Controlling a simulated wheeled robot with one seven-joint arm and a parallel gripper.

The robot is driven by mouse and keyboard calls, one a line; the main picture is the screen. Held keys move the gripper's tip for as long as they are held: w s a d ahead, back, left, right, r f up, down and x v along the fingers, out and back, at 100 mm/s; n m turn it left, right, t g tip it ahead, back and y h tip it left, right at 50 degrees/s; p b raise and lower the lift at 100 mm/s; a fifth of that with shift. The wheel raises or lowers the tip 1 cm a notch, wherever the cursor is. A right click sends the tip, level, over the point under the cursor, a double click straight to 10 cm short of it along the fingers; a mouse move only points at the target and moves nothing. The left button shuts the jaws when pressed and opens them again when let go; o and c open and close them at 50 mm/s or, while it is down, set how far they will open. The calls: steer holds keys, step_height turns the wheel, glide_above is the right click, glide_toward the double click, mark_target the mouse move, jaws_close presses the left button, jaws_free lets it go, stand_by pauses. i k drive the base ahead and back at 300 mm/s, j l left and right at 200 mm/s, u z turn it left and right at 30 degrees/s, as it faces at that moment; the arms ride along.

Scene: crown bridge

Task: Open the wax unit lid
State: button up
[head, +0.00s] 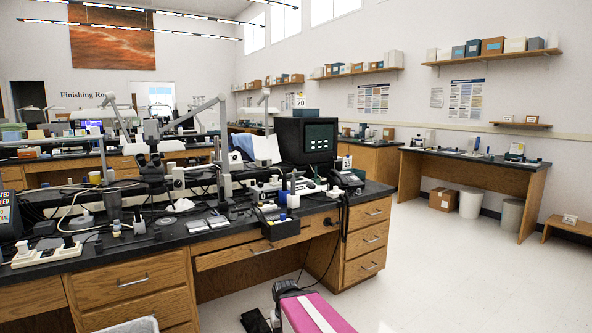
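My gripper is not in view. No wax unit can be picked out with certainty from this distance. A dark-topped wooden workbench (145,262) runs across the left and middle. Small equipment crowds its top, including a low black box (281,231) near the front edge and a pale device (268,187) behind it. Whether either one is the wax unit, or has a lid, is too small to tell.
A microscope (152,170) and a dark monitor (306,141) stand on the bench. A pink-topped object (318,314) is at the bottom edge, in front of the bench. Bins (471,204) and a side bench (478,168) line the right wall. The pale floor (430,275) at right is clear.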

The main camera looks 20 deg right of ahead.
mark_target(297, 174)
steer(key=i+l, duration=0.15)
steer(key=l, duration=0.25)
steer(key=i+l+u, duration=0.1)
steer(key=l, duration=0.3)
steer(key=i+l+u, duration=0.1)
steer(key=l, duration=0.3)
steer(key=i+l, duration=0.2)
steer(key=l, duration=0.2)
steer(key=i+l+u, duration=0.1)
steer(key=l, duration=0.35)
steer(key=i+l, duration=0.1)
steer(key=l, duration=0.3)
steer(key=u, duration=0.05)
